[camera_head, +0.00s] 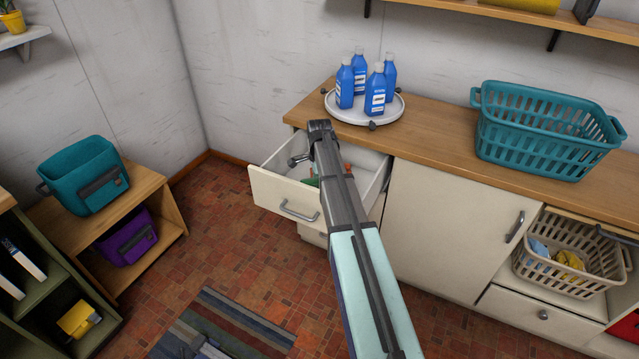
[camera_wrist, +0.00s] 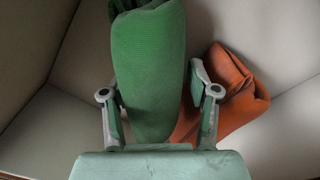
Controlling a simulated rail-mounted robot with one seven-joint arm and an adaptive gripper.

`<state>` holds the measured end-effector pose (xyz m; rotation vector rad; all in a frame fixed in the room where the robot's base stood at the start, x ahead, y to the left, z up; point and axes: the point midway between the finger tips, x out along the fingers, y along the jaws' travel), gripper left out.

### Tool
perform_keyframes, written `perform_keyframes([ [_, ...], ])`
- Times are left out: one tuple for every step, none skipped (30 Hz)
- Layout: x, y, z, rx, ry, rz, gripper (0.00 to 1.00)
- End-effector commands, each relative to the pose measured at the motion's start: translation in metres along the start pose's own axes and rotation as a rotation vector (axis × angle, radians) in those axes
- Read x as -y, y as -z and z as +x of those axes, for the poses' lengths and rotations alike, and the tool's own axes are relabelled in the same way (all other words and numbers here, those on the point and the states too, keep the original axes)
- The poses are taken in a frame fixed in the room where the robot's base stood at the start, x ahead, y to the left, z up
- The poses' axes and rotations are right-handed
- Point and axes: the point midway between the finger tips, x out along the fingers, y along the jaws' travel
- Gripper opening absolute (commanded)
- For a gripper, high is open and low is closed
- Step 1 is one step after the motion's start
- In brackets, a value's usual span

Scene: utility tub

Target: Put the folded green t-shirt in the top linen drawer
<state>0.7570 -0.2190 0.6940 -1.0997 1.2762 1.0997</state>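The folded green t-shirt (camera_wrist: 150,70) is a thick green bundle between the fingers of my gripper (camera_wrist: 153,85) in the wrist view. The fingers are partly closed along its two sides and appear to press on it. In the head view my gripper points down into the open top drawer (camera_head: 285,200), which is white with a metal handle. Only a sliver of green (camera_head: 311,181) shows there, low inside the drawer. My arm hides most of the drawer's inside.
An orange folded cloth (camera_wrist: 235,95) lies in the drawer, right beside the green one. Several blue bottles (camera_head: 376,90) stand on a round tray (camera_head: 345,112) on the counter behind. A teal basket (camera_head: 545,130) stands to the right. A beige basket (camera_head: 565,265) sits lower right.

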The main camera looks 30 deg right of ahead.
Motion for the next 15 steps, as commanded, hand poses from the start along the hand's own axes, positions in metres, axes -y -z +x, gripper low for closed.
perform_keyframes([
  [0.0000,0.0000,-0.0002,0.000,0.000,0.000,0.82],
  [0.0000,0.0000,-0.0002,0.000,0.000,0.000,0.83],
  [0.0000,0.0000,-0.0002,0.000,0.000,0.000,0.83],
  [0.0000,0.0000,-0.0002,0.000,0.000,0.000,0.83],
  [0.0000,0.0000,-0.0002,0.000,0.000,0.000,0.83],
  [0.0000,0.0000,-0.0002,0.000,0.000,0.000,0.83],
  [0.0000,0.0000,-0.0002,0.000,0.000,0.000,0.83],
  [0.0000,0.0000,-0.0002,0.000,0.000,0.000,0.83],
  [0.0000,0.0000,-0.0002,0.000,0.000,0.000,0.83],
  [0.0000,0.0000,-0.0004,0.000,0.000,0.000,0.83],
  [0.0000,0.0000,-0.0007,0.000,0.000,0.000,0.83],
  [0.0000,0.0000,-0.0018,0.000,0.000,0.000,0.83],
  [0.0000,0.0000,-0.0030,0.000,0.000,0.000,0.83],
  [0.0001,0.0000,-0.0046,0.000,0.000,0.000,0.83],
  [0.0002,0.0000,-0.0075,0.000,0.001,0.000,0.83],
])
